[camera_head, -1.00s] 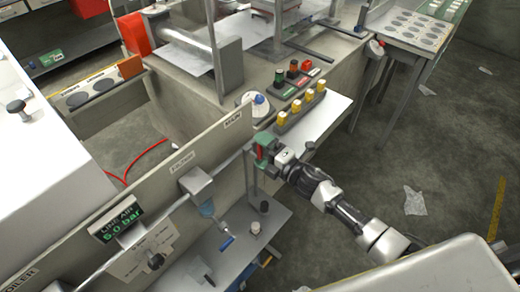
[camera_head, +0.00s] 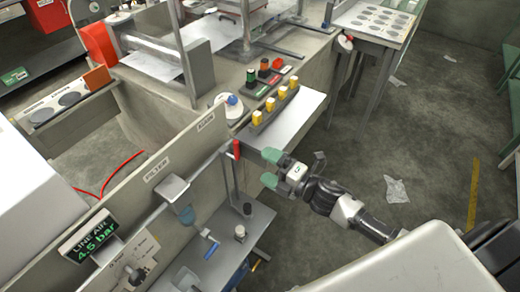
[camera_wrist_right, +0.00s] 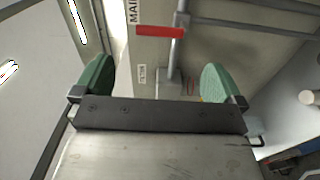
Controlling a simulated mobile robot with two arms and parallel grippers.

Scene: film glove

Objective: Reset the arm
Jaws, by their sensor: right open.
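My right gripper (camera_head: 270,168) has green fingertips spread apart with nothing between them. It is in the open space to the right of the MAIN-labelled panel. The red valve handle (camera_head: 236,149) on its grey pipe stands just left of the fingertips, apart from them. In the right wrist view my open right gripper (camera_wrist_right: 156,82) shows both green pads, and the red handle (camera_wrist_right: 160,31) lies across the pipe beyond them. The right arm comes in from the lower right. My left gripper is not in view.
The air display (camera_head: 90,235) reads 4.5 bar. A lower grey shelf (camera_head: 225,250) holds small items. The floor (camera_head: 430,130) to the right is mostly clear, with scraps.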

